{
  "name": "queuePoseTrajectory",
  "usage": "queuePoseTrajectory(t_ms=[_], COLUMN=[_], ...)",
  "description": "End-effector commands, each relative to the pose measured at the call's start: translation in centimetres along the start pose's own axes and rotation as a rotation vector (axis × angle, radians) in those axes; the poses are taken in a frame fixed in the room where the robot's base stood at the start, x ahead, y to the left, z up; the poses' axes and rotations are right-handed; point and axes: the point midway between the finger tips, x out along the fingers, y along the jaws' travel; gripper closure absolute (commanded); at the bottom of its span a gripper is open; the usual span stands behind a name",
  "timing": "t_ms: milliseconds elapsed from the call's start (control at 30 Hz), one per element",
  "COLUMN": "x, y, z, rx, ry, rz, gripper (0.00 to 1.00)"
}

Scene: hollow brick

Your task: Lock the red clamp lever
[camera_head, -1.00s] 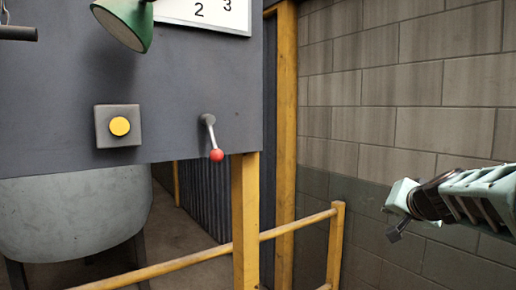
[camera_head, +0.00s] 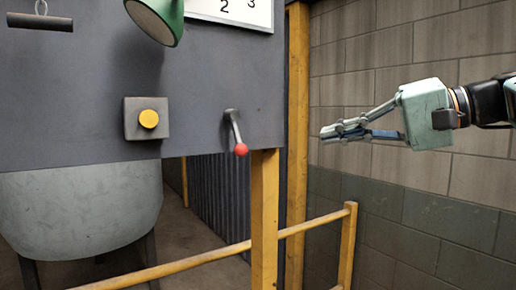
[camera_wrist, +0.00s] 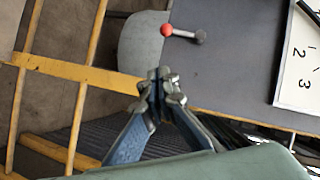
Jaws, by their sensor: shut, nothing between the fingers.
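The clamp lever is a short metal rod with a red ball (camera_head: 240,149) at its end, mounted low on the right part of the dark grey panel (camera_head: 205,95). In the head view it hangs down and slightly to the right from its pivot. The red ball also shows in the wrist view (camera_wrist: 167,30), above my fingertips. My gripper (camera_head: 326,134) is to the right of the lever, clear of it, with its fingers pointing left. Its fingertips (camera_wrist: 160,78) are together and empty.
A yellow button (camera_head: 149,119) on a grey box is left of the lever. A green lamp (camera_head: 157,18) and a numbered white board (camera_head: 232,10) are above. A yellow post and rail (camera_head: 264,205) stand below the panel. A block wall (camera_head: 430,50) is at right.

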Motion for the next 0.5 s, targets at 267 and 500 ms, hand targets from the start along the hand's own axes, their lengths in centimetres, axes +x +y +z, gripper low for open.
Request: queuePoseTrajectory(t_ms=[267,500], x=[-0.1,4.1], y=[-1.7,-1.9], z=[2.0,2.4], rx=[-0.007,-0.007], ry=[-0.074,-0.076], rz=[-0.037,-0.036], gripper=[1.0,1.0])
